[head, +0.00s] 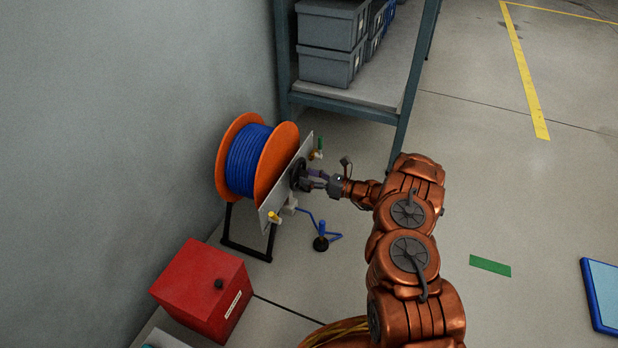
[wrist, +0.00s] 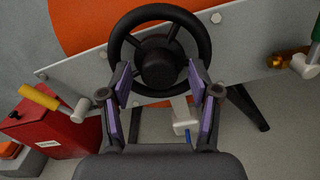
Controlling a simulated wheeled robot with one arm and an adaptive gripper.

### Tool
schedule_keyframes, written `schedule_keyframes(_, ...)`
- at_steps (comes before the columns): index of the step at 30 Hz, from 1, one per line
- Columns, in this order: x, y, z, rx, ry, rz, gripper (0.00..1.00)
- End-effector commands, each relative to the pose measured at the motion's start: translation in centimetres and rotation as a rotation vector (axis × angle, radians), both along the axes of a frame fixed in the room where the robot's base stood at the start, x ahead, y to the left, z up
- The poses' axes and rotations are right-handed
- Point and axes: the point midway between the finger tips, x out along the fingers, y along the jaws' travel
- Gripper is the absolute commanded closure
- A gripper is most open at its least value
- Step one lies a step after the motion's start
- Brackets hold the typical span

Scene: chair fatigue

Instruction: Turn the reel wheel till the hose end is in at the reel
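The hose reel has orange flanges with blue hose (head: 247,161) wound between them, behind a grey plate (head: 271,206). The black reel wheel (wrist: 203,42) is on the plate's front; it is partly hidden by my gripper in the head view (head: 298,174). My gripper (wrist: 160,75) is at the wheel, its fingers apart on either side of the hub (wrist: 157,63), with gaps visible. I cannot tell whether they touch the rim. Blue hose runs from a pale outlet block (wrist: 183,118) below the wheel to the floor, by a blue-topped end piece with a black base (head: 321,243).
A yellow-handled valve (wrist: 40,97) is left of the wheel and a green-handled one (wrist: 316,40) right. A red box (head: 202,289) stands in front of the reel. A shelf with grey bins (head: 330,66) is behind. The floor to the right is mostly clear.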

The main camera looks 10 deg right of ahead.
Motion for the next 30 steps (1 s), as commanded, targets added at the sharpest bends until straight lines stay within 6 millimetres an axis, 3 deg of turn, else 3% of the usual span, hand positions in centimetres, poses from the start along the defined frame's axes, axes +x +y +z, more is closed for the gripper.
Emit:
schedule_keyframes(11,-0.3,-0.6,0.0,0.0,0.001,-0.002,0.37)
schedule_keyframes(30,-6.3,-8.9,0.0,0.0,-0.001,-0.002,0.37)
